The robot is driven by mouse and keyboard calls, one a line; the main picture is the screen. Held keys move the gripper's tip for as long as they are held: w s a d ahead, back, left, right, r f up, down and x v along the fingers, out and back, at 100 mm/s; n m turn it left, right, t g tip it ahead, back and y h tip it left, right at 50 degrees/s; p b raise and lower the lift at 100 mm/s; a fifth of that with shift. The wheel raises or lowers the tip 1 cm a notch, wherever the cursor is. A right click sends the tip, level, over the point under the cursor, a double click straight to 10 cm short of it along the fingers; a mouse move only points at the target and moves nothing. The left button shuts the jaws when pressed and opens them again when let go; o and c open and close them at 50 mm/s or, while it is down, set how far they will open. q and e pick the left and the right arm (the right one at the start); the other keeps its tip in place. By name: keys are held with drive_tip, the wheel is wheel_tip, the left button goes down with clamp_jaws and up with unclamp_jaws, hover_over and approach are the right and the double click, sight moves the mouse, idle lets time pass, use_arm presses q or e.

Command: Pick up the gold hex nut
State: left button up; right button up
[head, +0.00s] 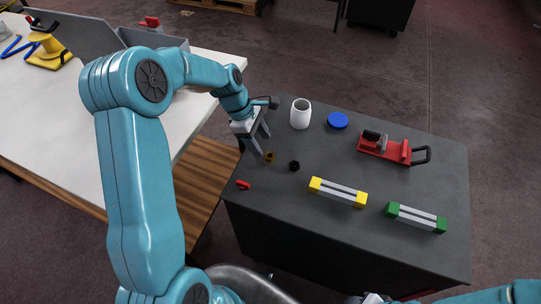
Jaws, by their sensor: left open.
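The gold hex nut (270,156) is a small dark-gold piece lying on the dark table, near its left edge. My left gripper (264,146) reaches down from the upper left, with its two grey fingers apart. The fingertips are just above and beside the nut in the picture. Nothing shows between them, and I cannot tell their exact height over the table. A small black nut (294,165) lies just right of the gold one. My right gripper does not show; only part of that arm is at the bottom right.
On the dark table (440,170) stand a white cup (300,114), a blue disc (338,120), a red clamp (385,147), a yellow-ended bar (338,192), a green-ended bar (416,218) and a small red piece (243,184). A white table (60,110) is at left.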

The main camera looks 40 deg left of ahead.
sight(269, 156)
use_arm(q)
drive_tip(key=x, duration=0.6)
drive_tip(key=shift+w+a, duration=0.2)
drive_tip(key=shift+w, duration=0.05)
clamp_jaws()
